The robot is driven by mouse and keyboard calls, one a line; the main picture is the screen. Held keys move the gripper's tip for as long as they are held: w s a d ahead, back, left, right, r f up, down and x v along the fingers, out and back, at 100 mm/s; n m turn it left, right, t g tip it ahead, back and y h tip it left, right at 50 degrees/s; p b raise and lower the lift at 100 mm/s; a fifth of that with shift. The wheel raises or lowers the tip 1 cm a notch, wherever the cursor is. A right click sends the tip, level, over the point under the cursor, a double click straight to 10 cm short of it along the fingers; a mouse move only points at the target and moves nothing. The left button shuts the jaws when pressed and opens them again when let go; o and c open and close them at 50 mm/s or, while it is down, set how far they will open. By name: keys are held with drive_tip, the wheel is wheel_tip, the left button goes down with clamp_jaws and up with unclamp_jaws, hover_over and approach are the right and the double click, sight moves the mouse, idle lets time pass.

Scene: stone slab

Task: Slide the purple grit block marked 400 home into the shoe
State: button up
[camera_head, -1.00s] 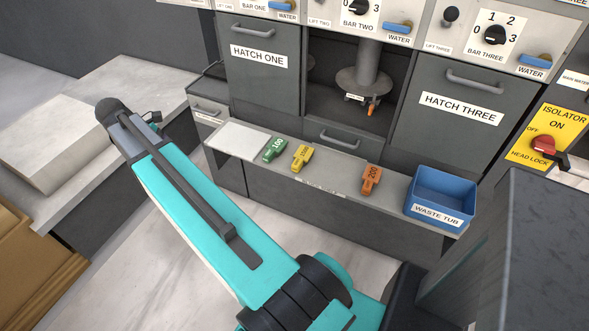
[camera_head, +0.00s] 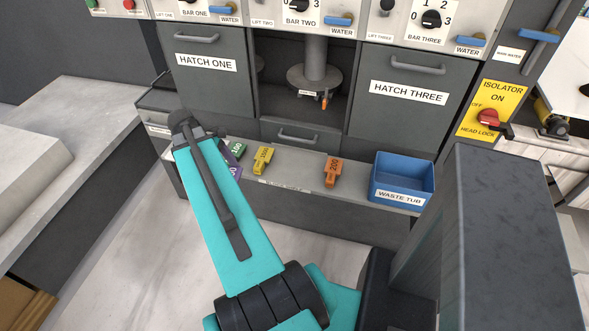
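A purple block (camera_head: 235,171) shows at the left of the shelf, beside the green block (camera_head: 235,148). My arm covers most of it; only "00" of its marking shows, so I cannot tell whether it rests on the shelf or is held. My gripper is hidden behind my arm. In the open middle bay, a round grey head (camera_head: 314,77) hangs on a column, with a small white label (camera_head: 307,93) and an orange piece (camera_head: 323,102) at its underside. I cannot make out the shoe's opening.
Yellow (camera_head: 262,160) and orange (camera_head: 333,172) blocks stand apart on the shelf (camera_head: 298,168). A blue waste tub (camera_head: 403,180) is at its right end. Hatch one (camera_head: 211,86) and hatch three (camera_head: 404,100) flank the bay, both closed. The red isolator knob (camera_head: 488,117) is at right.

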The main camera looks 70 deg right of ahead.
drive_tip(key=s+d+f+m, duration=0.2)
drive_tip(key=s+d, duration=0.1)
drive_tip(key=s, duration=0.8)
drive_tip(key=shift+f+y, duration=0.25)
drive_tip(key=shift+y, duration=0.15)
drive_tip(key=shift+d, duration=0.15)
drive_tip(key=s+d+p, duration=0.1)
drive_tip(key=d, duration=0.3)
drive_tip(key=s+d+f+p, duration=0.1)
drive_tip(key=d, duration=0.3)
drive_tip(key=s+d+p, duration=0.1)
drive_tip(key=d, duration=0.3)
drive_tip(key=shift+s+d+f, duration=0.15)
drive_tip(key=shift+s+d, duration=0.1)
drive_tip(key=shift+d, duration=0.1)
drive_tip(key=shift+d, duration=0.1)
drive_tip(key=shift+s+d+p, duration=0.25)
drive_tip(key=shift+d+p, duration=0.4)
drive_tip(key=shift+d, duration=0.4)
drive_tip(key=shift+s+d+f, duration=0.1)
drive_tip(key=shift+d+f, duration=0.1)
drive_tip(key=shift+a+f+p, duration=0.1)
drive_tip(key=shift+f+p, duration=0.85)
drive_tip(key=shift+f, duration=0.5)
drive_tip(key=shift+f, duration=0.2)
